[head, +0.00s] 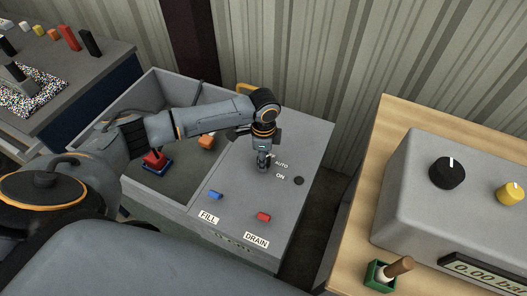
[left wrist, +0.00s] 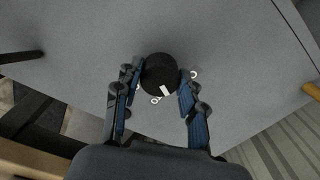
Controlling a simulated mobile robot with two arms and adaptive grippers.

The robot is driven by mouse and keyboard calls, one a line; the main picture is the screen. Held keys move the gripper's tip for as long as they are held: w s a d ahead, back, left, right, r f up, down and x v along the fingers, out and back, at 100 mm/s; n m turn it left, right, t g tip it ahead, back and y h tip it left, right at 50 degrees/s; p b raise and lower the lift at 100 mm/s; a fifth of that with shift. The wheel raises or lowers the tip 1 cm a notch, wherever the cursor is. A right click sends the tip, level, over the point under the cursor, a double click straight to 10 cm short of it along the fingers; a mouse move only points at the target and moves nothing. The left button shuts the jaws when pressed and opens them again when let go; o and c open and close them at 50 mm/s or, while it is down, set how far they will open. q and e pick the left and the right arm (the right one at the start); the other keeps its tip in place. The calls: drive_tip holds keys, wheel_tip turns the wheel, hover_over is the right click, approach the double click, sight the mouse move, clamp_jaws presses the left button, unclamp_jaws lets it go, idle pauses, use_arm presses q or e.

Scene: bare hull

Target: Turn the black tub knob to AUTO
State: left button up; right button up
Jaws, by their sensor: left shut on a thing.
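The black tub knob (left wrist: 158,72) is a round black cap with a white mark, which points down and slightly right in the left wrist view. My left gripper (head: 263,166) points down onto the grey panel of the tub, just left of the printed AUTO label (head: 281,163) and the ON label (head: 280,175). In the left wrist view its two blue-padded fingers are shut on the knob, one on each side. In the head view the gripper hides the knob. Which label the mark faces is hard to tell. My right gripper is not in view.
The panel also carries a blue switch (head: 216,195), a red switch (head: 264,216) and a small black button (head: 299,181). The open basin (head: 150,90) is to the left. At right, a grey box (head: 430,215) with black and yellow knobs stands on a wooden bench (head: 410,115).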

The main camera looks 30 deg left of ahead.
use_arm(q)
drive_tip(key=m+p, duration=0.1)
drive_tip(key=m, duration=0.2)
drive_tip(key=shift+m+p, duration=0.5)
drive_tip(key=shift+m, duration=0.2)
drive_tip(key=o, duration=1.1)
drive_tip(key=shift+o, duration=0.2)
drive_tip(key=shift+r, duration=0.15)
wheel_tip(320, 180, up, 12)
